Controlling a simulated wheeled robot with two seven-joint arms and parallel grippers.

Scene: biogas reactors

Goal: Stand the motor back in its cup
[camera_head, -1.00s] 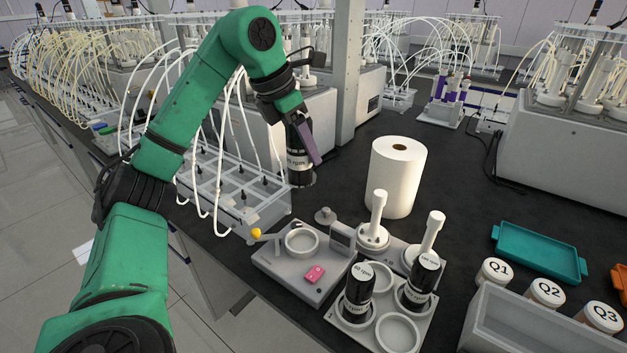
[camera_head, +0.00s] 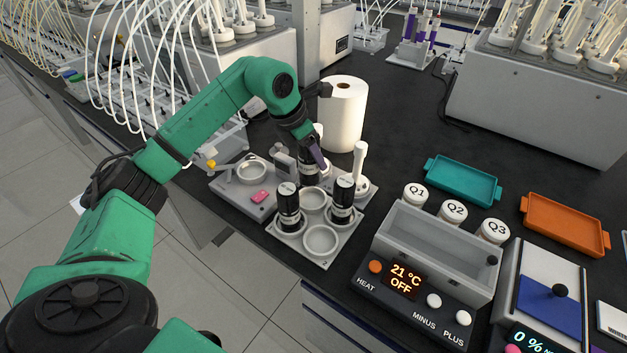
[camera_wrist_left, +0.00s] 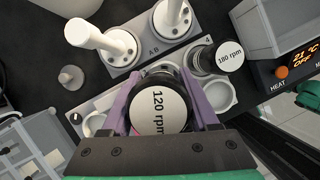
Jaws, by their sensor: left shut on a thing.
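My left gripper (camera_head: 316,155) is shut on a black motor (camera_head: 308,170); in the left wrist view the motor's white top (camera_wrist_left: 158,108) reads "120 rpm", between the purple fingers. The held motor is just behind the empty back cup of a grey cup tray (camera_head: 291,246); I cannot tell its exact height. In the tray, one black motor (camera_head: 289,208) stands in the left cup and another motor (camera_head: 342,205), labelled 180 rpm in the wrist view (camera_wrist_left: 229,55), in the right cup. The back cup (camera_head: 313,199) and front cup (camera_head: 320,241) are empty. My right gripper is not visible.
White stirrer-like posts (camera_head: 359,165) and a paper roll (camera_head: 343,113) stand behind. A heater box (camera_head: 432,262) and Q1 to Q3 jars (camera_head: 453,211) are to the right.

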